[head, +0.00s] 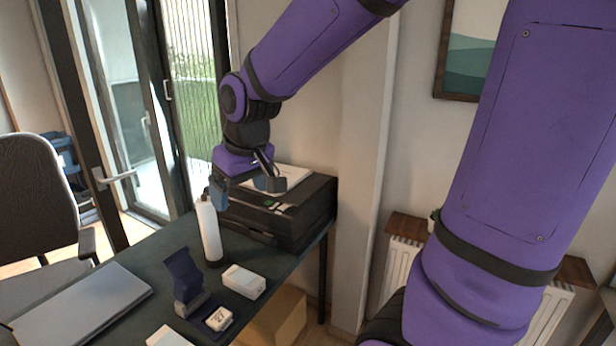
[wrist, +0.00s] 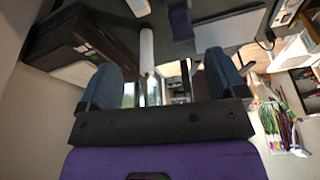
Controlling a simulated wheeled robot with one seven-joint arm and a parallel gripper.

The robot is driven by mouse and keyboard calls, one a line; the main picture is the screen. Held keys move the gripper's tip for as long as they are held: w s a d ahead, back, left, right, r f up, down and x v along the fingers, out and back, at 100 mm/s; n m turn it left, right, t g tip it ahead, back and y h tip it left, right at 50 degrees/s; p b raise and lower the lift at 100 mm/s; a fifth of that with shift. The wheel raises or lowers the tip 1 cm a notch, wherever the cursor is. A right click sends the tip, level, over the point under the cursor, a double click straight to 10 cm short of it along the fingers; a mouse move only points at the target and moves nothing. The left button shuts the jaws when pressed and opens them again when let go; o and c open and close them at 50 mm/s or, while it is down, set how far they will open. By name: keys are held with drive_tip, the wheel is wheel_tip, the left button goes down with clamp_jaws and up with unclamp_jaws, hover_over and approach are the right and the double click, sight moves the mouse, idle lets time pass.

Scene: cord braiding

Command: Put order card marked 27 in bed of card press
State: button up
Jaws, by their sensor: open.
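The card press (head: 184,278) stands on the desk with its dark blue lid raised. The small white order card marked 27 (head: 219,318) appears to lie on the press's dark bed (head: 200,325), in front of the lid; I cannot tell how squarely it sits. The lid seems to show in the wrist view too (wrist: 181,24). My gripper (head: 243,188) is open and empty, up beside the printer and behind the bottle, well away from the press. Its two blue-grey fingers stand apart in the wrist view (wrist: 163,80).
A white bottle (head: 209,232) stands between my gripper and the press. A black printer (head: 283,212) fills the desk's far end. A white box (head: 244,281) sits right of the press, a closed laptop (head: 80,305) left. Another white item (head: 168,338) lies at the front.

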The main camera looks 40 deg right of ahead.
drive_tip(key=s+d+r+t, duration=0.1)
drive_tip(key=s+r, duration=0.2)
drive_tip(key=s, duration=0.5)
drive_tip(key=s+d+r+m+t, duration=0.1)
drive_tip(key=s+r, duration=0.3)
drive_tip(key=s, duration=0.4)
